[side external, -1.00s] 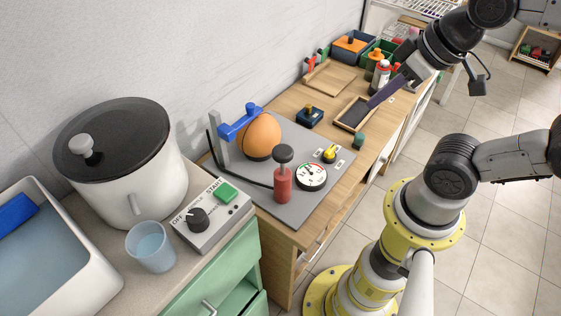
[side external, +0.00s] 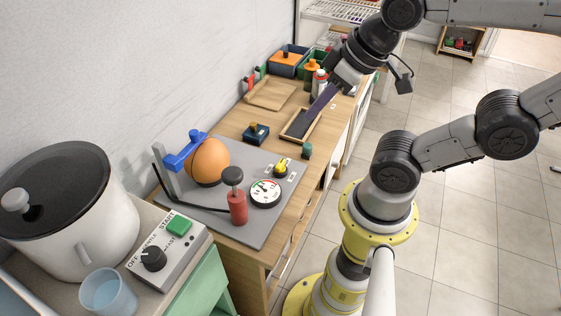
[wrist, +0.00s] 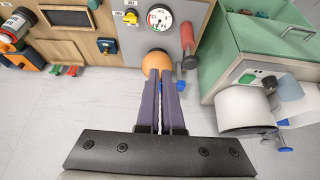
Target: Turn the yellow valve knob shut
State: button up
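The yellow valve knob (side external: 282,164) sits on a grey panel (side external: 228,221), beside a round white dial gauge (side external: 265,194). In the wrist view the yellow knob (wrist: 131,16) is near the top, left of the gauge (wrist: 159,18). My gripper (side external: 309,119) has long purple fingers and points down toward a shallow wooden tray beyond the panel, apart from the knob. In the wrist view the fingers of my gripper (wrist: 159,72) lie close together with only a narrow gap and nothing visible between them.
A dark box (side external: 256,134) and a small green object (side external: 307,150) are near the panel. A white pot (side external: 75,230) is at left.

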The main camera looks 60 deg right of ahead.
jog(key=o, duration=0.5)
jog(key=shift+w+m, duration=0.1)
jog(key=shift+m, duration=0.4)
jog(key=shift+c, duration=0.2)
jog(key=shift+o, duration=1)
jog(key=w+m, duration=0.1)
jog(key=m, duration=0.1)
jog(key=w+r+m, duration=0.1)
jog(key=w+m, duration=0.1)
jog(key=m, duration=0.1)
jog(key=shift+w+d, duration=0.2)
jog(key=shift+w, duration=0.05)
jog(key=m+g, duration=0.6)
jog(key=m, duration=0.6)
send_over(280, 163)
notch_tip(280, 163, down, 17)
notch_tip(280, 163, down, 12)
jog(key=shift+d+f, duration=0.1)
jog(key=shift+f, duration=0.1)
jog(key=shift+c, duration=0.3)
grip_shut()
